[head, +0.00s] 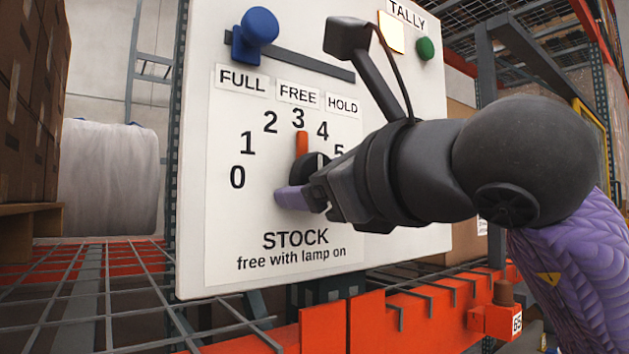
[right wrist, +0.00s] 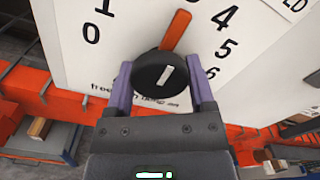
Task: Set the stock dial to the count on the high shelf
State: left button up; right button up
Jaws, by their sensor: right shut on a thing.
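The white board (head: 225,270) carries the STOCK dial, a black round knob (head: 318,165) with an orange pointer (head: 302,144). The pointer stands nearly upright, toward the 3. My right gripper (right wrist: 159,66) is shut on the knob, one purple finger on each side; in the head view its arm hides the numbers past 5. The right wrist view shows the black knob (right wrist: 166,74) between the fingers and the orange pointer (right wrist: 176,31) above it. My left gripper is not in view. I cannot make out the high shelf's count.
A blue knob (head: 258,27) sits at the left end of a dark slot, above FULL; FREE and HOLD labels are further right. Under TALLY, a square lamp (head: 391,32) glows pale yellow beside a green button (head: 425,48). An orange beam (head: 420,303) and wire mesh lie below the board.

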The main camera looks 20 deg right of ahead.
jog(key=o, duration=1.2)
jog(key=shift+s, duration=0.1)
jog(key=b+v, duration=0.3)
jog(key=v, duration=0.6)
jog(key=shift+s+d+r, duration=0.1)
jog(key=shift+s, duration=0.25)
